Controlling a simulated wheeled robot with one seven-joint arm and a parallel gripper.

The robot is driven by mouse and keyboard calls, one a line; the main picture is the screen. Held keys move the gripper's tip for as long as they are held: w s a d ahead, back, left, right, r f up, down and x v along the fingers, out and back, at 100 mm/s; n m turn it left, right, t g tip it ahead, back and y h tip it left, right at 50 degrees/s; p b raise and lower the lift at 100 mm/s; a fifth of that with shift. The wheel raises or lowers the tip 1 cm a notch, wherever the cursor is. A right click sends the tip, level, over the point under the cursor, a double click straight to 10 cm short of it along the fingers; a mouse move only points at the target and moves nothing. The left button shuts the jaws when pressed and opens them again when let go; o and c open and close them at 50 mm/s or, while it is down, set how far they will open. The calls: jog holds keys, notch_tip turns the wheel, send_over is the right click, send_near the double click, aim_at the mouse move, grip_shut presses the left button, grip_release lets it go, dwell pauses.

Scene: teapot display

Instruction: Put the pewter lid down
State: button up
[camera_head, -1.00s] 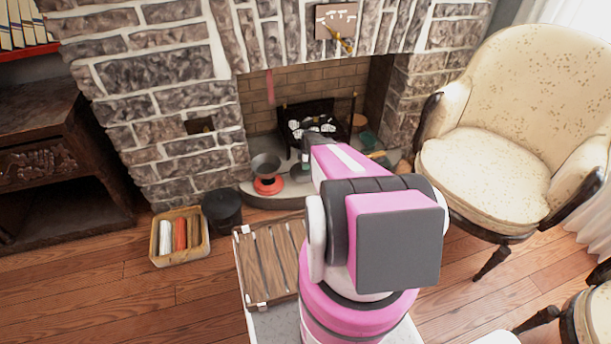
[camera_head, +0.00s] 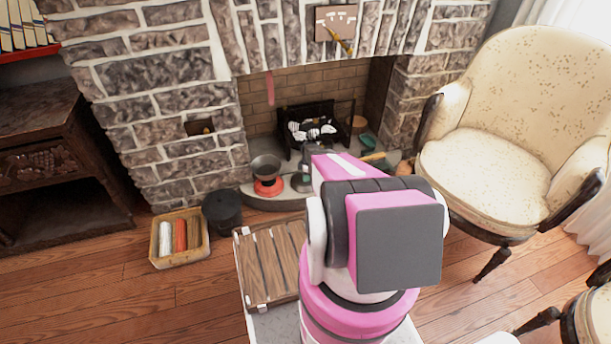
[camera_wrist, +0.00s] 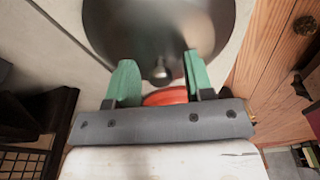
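The pewter lid (camera_head: 302,184) is a dark grey round piece lying on the stone hearth, just right of a red scale. In the wrist view the lid (camera_wrist: 120,30) fills the top, partly cut off by the frame, with a small shiny knob near the fingertips. My gripper (camera_wrist: 160,78) has its two green fingers spread apart, one on each side of the knob, and clear of it. In the head view my gripper (camera_head: 307,160) is above the lid, partly hidden by my pink arm.
The red scale (camera_head: 268,188) with its grey pan (camera_head: 265,166) stands close on the left. The black grate (camera_head: 310,122) is behind, in the fireplace. A black bucket (camera_head: 222,210) and a bin (camera_head: 180,250) stand on the floor to the left.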

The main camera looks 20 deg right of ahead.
notch_tip(320, 180, up, 12)
jog(key=d, duration=0.1)
jog(key=s+a+r+m, duration=0.7)
jog(key=s+a+r, duration=0.1)
jog(key=s+r, duration=0.5)
jog(key=s+a+r+m+h, duration=0.1)
jog(key=s+a+r+m, duration=0.7)
jog(key=s+r, duration=0.5)
jog(key=shift+s+a+r+m, duration=0.2)
jog(key=shift+s+r+m, duration=0.15)
jog(key=shift+r, duration=0.15)
